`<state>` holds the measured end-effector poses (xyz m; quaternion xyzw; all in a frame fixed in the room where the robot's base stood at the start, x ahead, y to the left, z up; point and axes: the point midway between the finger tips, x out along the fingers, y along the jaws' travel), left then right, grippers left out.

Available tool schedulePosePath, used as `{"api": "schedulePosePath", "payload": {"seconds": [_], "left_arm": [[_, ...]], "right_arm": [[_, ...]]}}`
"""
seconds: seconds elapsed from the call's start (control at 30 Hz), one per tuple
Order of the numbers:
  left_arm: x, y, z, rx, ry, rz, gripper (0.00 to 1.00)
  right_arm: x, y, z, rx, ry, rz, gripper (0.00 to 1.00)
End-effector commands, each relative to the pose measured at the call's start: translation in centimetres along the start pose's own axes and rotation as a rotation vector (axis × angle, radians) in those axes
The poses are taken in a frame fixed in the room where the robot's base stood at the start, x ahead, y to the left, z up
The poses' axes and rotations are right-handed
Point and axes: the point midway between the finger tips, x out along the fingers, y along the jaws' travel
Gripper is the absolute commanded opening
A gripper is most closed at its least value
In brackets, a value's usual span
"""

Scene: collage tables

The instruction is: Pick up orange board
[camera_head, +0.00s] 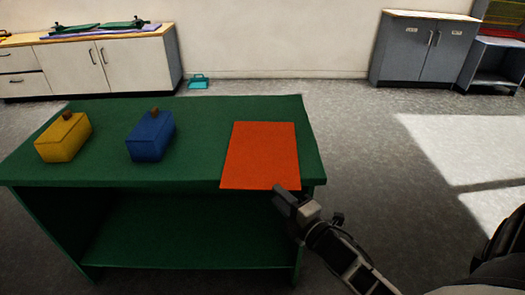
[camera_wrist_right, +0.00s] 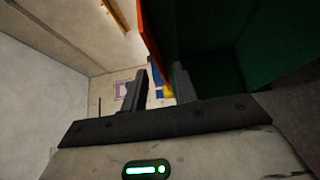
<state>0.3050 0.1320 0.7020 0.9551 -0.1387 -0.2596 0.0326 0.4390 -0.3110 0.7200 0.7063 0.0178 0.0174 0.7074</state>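The orange board (camera_head: 262,155) lies flat on the right part of the green table (camera_head: 200,113), its front edge close to the table's front edge. My right gripper (camera_head: 284,194) is at the board's front right corner. In the right wrist view its two fingers (camera_wrist_right: 160,85) stand apart, with a gap between them. The edge of the orange board (camera_wrist_right: 149,35) shows just beyond the fingertips, in line with the gap. I cannot tell whether the fingers touch it. My left gripper is not in view.
A yellow box (camera_head: 62,140) and a blue box (camera_head: 149,138) with knobs stand on the table's left half. The table has a low shelf (camera_head: 190,232) under its top. A white cabinet (camera_head: 110,68) and a grey cabinet (camera_head: 421,50) stand at the back. The floor right is clear.

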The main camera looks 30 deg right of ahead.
Motion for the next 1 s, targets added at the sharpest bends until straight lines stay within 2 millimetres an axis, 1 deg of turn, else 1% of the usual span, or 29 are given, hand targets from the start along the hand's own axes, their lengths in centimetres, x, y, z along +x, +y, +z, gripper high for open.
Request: {"api": "schedulePosePath", "payload": {"seconds": [0.03,0.1,0.23,0.33,0.53,0.57,0.6,0.63,0.67,1.0], "left_arm": [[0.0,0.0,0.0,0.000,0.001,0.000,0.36],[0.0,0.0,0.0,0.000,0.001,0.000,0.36],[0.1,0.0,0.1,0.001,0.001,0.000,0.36],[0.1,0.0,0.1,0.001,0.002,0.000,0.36],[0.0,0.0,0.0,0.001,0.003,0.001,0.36],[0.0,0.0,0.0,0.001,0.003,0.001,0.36],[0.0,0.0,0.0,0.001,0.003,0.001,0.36],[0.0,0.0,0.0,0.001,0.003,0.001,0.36],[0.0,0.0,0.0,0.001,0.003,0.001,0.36],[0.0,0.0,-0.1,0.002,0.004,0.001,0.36]], "right_arm": [[0.9,0.2,-0.3,0.001,0.002,0.005,0.29],[2.0,0.3,-0.6,0.002,0.001,0.005,0.29],[3.6,0.2,-0.6,0.002,0.001,0.003,0.29],[4.1,0.2,-0.6,0.002,0.001,0.001,0.29],[4.2,0.2,-0.6,0.002,0.001,0.001,0.29],[4.2,0.2,-0.6,0.002,0.001,0.001,0.24],[4.2,0.2,-0.6,0.002,0.001,0.001,0.12],[4.1,0.2,-0.6,0.002,0.001,0.001,0.04],[4.1,0.2,-0.6,0.002,0.001,0.001,0.00],[4.1,0.3,-0.6,0.001,0.001,0.003,0.00]]}}
